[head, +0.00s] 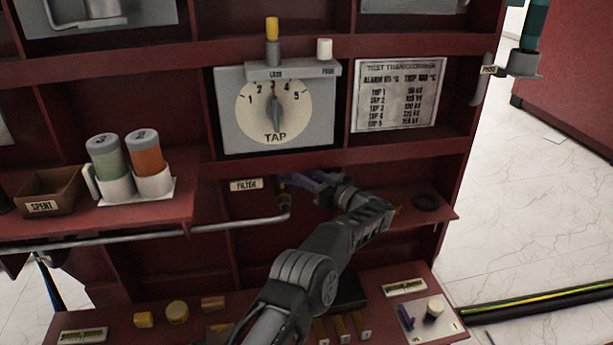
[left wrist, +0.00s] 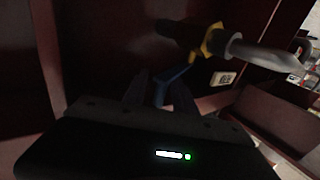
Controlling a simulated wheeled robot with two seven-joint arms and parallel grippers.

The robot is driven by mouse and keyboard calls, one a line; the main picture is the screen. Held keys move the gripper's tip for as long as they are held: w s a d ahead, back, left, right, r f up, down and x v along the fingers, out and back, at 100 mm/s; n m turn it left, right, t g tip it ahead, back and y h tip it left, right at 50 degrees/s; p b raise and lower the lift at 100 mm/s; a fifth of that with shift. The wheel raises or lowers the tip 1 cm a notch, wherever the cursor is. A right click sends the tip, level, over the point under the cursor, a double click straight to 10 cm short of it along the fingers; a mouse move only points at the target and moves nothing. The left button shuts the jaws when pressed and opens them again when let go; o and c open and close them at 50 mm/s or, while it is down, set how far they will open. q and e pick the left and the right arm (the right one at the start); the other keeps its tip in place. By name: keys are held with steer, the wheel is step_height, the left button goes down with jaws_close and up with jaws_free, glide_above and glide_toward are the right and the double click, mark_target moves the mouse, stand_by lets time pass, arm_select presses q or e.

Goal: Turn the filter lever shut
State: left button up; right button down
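The filter valve (head: 283,190) sits at the end of a grey pipe, beside the FILTER label (head: 246,185). In the left wrist view its yellow collar (left wrist: 212,40) shows, with a blue lever (left wrist: 176,78) slanting down from it. My left gripper (head: 306,182) reaches in under the tap panel, at the lever's side. In the left wrist view its two dark fingers (left wrist: 159,88) stand on either side of the lever's free end, seemingly with gaps. The picture is dark there, so contact is hard to judge. My right gripper is not in view.
The tap dial (head: 274,108) is above the gripper. A shelf at left holds a brown SPENT bin (head: 48,194) and two canisters (head: 126,160). A black ring (head: 426,202) lies on the ledge at right. A lower panel (head: 240,320) carries small fittings. The grey pipe (head: 130,236) runs left.

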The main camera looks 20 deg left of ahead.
arm_select(q)
steer(key=p+v, duration=0.2)
steer(key=v, duration=0.5)
steer(key=shift+s+d, duration=0.15)
steer(key=shift+d, duration=0.2)
steer(key=shift+a+r, duration=0.1)
steer(key=c, duration=0.3)
steer(key=shift+s+a+r, duration=0.2)
steer(key=shift+s+a, duration=0.1)
steer(key=shift+s, duration=0.2)
steer(key=shift+c, duration=1.4)
steer(key=s+m+t+b, duration=0.1)
steer(key=s+t, duration=0.1)
steer(key=s+m+t+h+b, duration=0.1)
steer(key=s+m+t, duration=0.1)
steer(key=shift+s+r, duration=0.1)
steer(key=shift+r, duration=0.15)
jaws_close()
steer(key=s+d+f+m+t+h+b, duration=0.1)
steer(key=s+d+m+t+h, duration=0.3)
steer(key=s+d+h, duration=0.2)
steer(key=shift+s+d+f+t+b, duration=0.15)
steer(key=shift+s+t+b, duration=0.25)
steer(key=shift+s, duration=0.5)
